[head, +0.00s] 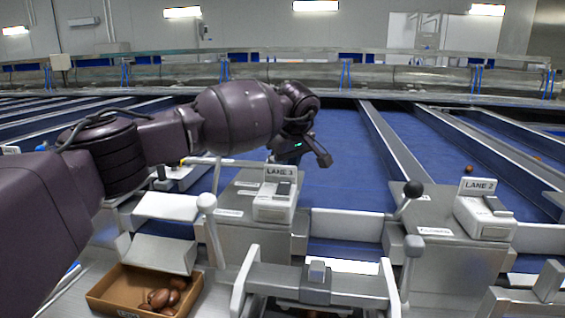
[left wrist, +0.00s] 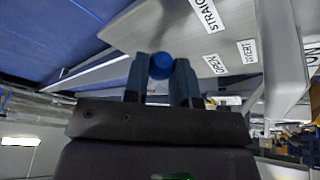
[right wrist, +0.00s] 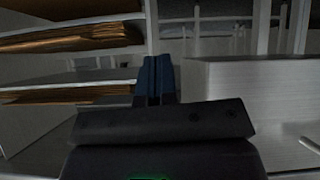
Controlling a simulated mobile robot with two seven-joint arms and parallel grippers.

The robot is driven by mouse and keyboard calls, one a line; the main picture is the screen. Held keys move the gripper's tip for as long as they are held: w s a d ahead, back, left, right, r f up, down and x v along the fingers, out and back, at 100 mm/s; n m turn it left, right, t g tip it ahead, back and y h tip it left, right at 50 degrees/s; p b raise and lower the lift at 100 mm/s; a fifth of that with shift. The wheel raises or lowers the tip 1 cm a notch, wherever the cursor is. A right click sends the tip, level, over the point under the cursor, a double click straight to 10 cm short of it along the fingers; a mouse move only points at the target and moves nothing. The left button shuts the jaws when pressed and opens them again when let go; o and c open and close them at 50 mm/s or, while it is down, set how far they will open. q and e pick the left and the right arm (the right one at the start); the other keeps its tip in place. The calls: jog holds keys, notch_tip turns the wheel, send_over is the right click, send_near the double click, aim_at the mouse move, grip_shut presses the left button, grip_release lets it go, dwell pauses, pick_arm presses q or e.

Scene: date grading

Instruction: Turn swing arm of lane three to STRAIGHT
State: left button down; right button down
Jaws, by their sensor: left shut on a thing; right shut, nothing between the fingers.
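My left gripper (head: 303,155) reaches over the lane three station, behind the LANE 3 box (head: 275,205). In the left wrist view its fingers (left wrist: 160,68) are shut on a round blue knob (left wrist: 160,66). I take this for the handle of the lane three swing arm; in the head view my wrist hides it. A pale plate beside it bears the labels STRAIGHT (left wrist: 205,14), NEXT (left wrist: 247,51) and OPEN (left wrist: 214,65). The swing arm's exact angle is unclear. My right gripper (right wrist: 154,80) is shut and empty; it shows only in its wrist view.
The LANE 2 box (head: 485,215) and a black-knobbed lever (head: 413,189) stand to the right. A brown box (head: 110,287) of dates sits at lower left. Blue belts (head: 350,160) with metal dividers extend behind.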

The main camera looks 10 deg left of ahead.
pick_arm(q)
jog(key=c, duration=0.9)
grip_release()
jog(key=shift+c, duration=0.2)
jog(key=shift+r, duration=0.1)
